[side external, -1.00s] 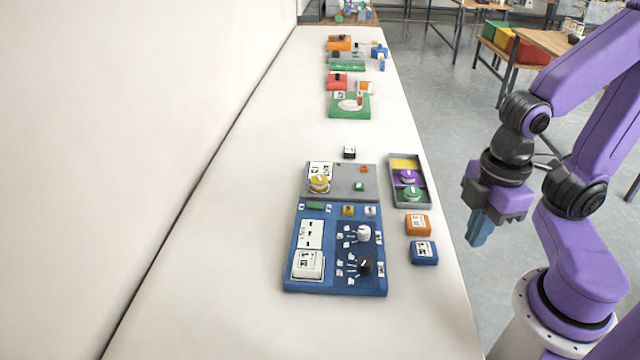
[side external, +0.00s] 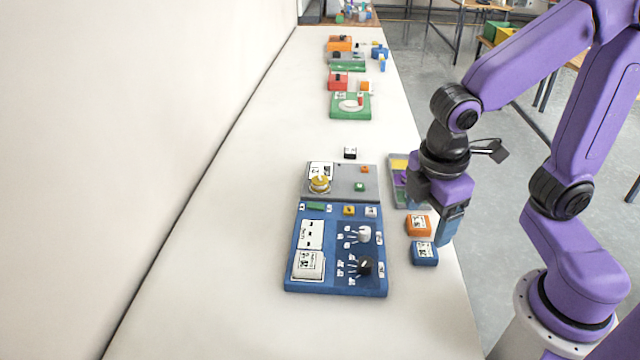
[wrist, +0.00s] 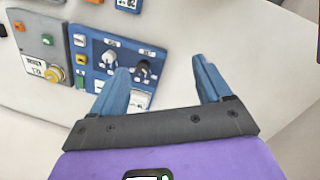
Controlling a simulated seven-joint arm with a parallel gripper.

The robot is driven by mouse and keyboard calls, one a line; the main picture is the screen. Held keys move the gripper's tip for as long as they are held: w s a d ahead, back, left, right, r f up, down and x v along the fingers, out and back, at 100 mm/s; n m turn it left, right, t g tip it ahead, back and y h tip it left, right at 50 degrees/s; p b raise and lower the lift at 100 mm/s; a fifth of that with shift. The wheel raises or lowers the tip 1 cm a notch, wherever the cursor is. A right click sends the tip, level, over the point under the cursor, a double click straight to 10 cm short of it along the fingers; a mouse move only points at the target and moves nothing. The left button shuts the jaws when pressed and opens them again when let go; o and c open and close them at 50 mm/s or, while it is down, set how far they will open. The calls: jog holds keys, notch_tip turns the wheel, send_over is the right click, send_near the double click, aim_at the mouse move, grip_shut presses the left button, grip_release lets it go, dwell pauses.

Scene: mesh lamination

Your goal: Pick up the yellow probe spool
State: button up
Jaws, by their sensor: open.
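The yellow probe spool (side external: 319,184) stands on the left part of the grey plate (side external: 349,189), beside a white printed label. It also shows in the wrist view (wrist: 54,74) at the left. My gripper (side external: 449,230) is above the table's right edge, to the right of the spool and well apart from it. In the wrist view its two blue fingers (wrist: 160,82) are spread with nothing between them.
A blue panel (side external: 336,284) with knobs and labels adjoins the grey plate. A grey tray (side external: 394,170) with coloured spools is partly hidden by my arm. An orange block (side external: 418,225) and a blue block (side external: 424,253) lie near my gripper. The table's left side is clear.

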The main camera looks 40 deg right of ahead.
jog(key=w+a+f+n+t+h, duration=0.1)
jog(key=w+a+n+h, duration=0.2)
jog(key=w, duration=0.7)
jog(key=w+a+f+h, duration=0.2)
jog(key=w+a, duration=0.3)
jog(key=w, duration=0.4)
jog(key=n+h, duration=0.3)
jog(key=h, duration=0.4)
send_near(319, 181)
jog(key=shift+t, duration=0.4)
jog(key=x, duration=0.9)
jog(key=shift+s+d+f, duration=0.15)
jog(key=shift+d+f, duration=0.1)
jog(key=c, duration=1.2)
jog(key=shift+c, duration=0.2)
jog(key=shift+r, duration=0.1)
